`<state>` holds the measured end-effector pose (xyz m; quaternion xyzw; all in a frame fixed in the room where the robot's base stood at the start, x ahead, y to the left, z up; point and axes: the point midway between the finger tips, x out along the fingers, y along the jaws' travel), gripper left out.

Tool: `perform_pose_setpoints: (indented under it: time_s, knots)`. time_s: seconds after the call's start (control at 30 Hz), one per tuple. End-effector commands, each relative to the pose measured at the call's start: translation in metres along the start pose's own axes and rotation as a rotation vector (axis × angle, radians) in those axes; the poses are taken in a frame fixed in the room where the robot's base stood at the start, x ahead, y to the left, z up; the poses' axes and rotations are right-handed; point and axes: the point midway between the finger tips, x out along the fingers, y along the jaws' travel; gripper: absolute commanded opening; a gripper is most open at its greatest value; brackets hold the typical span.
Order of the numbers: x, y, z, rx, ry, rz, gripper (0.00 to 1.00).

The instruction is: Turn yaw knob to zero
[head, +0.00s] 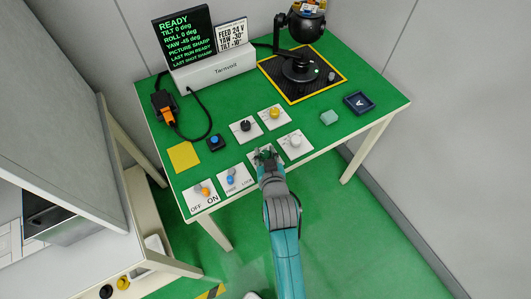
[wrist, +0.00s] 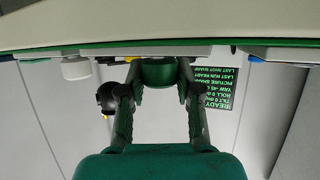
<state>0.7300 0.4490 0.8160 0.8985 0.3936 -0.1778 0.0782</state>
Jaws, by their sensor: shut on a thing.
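My gripper (head: 266,153) reaches over the front of the green table onto a white knob plate, hiding its knob and most of its label. In the wrist view my gripper (wrist: 159,75) is shut on a green knob (wrist: 158,72), one finger on each side. The knob's label is not readable, so its name cannot be confirmed. The screen (head: 184,37) reads READY, TILT 0 deg, ROLL 0 deg, YAW -45 deg, PICTURE SHARP. The gimbal camera (head: 306,22) stands on a black base at the back right.
Nearby plates carry a white knob (head: 295,141), a black knob (head: 246,125) and a yellow knob (head: 275,112). Left of my gripper are a blue-knobbed PARK/LOCK switch (head: 231,178) and an orange OFF/ON switch (head: 204,190). A card (head: 232,36) reads YAW -30°, TILT -10°.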

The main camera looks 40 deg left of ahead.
Motion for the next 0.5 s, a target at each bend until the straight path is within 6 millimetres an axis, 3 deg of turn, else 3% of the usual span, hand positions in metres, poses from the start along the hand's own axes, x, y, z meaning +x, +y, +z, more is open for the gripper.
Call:
perform_pose_setpoints:
  time_s: [0.5]
  knots:
    - [0.0005, -0.0023, 0.0004, 0.118, -0.003, 0.289, 0.00]
